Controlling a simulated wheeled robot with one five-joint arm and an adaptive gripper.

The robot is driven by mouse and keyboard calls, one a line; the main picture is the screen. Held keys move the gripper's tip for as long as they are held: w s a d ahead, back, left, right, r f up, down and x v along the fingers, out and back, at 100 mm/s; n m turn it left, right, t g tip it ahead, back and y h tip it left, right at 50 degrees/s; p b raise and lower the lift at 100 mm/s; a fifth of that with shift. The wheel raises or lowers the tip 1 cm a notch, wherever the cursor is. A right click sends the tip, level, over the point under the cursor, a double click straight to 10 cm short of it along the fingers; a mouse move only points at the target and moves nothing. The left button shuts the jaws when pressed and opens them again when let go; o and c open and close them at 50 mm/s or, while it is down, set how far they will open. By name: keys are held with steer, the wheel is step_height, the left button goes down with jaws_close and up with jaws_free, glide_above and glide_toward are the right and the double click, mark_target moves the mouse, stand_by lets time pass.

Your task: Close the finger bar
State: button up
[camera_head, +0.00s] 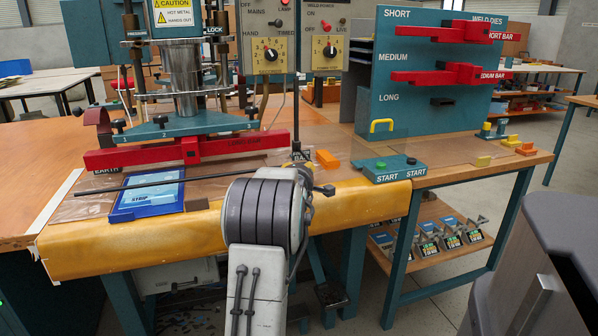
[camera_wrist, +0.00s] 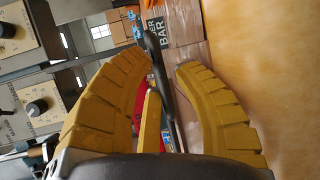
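The finger bar (camera_head: 130,187) is a thin dark rod lying across the front of the welding bench, above a blue STRIP tray. Its right end runs behind my arm, near the FINGER BAR label (camera_head: 300,156). My gripper (camera_wrist: 166,60) is open, with a visible gap beside the right finger. I cannot tell whether the left finger touches the bar. In the head view, my wrist hides most of the gripper.
A red long bar (camera_head: 190,150) sits under the press behind the rod. A tall thin black rod (camera_head: 297,75) rises beside the control boxes. The blue tray (camera_head: 148,198), an orange block (camera_head: 327,159) and the START box (camera_head: 389,169) lie along the front. A yellow padded edge (camera_head: 130,242) fronts the bench.

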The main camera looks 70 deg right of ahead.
steer(key=o, duration=0.3)
steer(key=shift+w+f, duration=0.1)
steer(key=shift+f, duration=0.15)
steer(key=shift+r, duration=0.1)
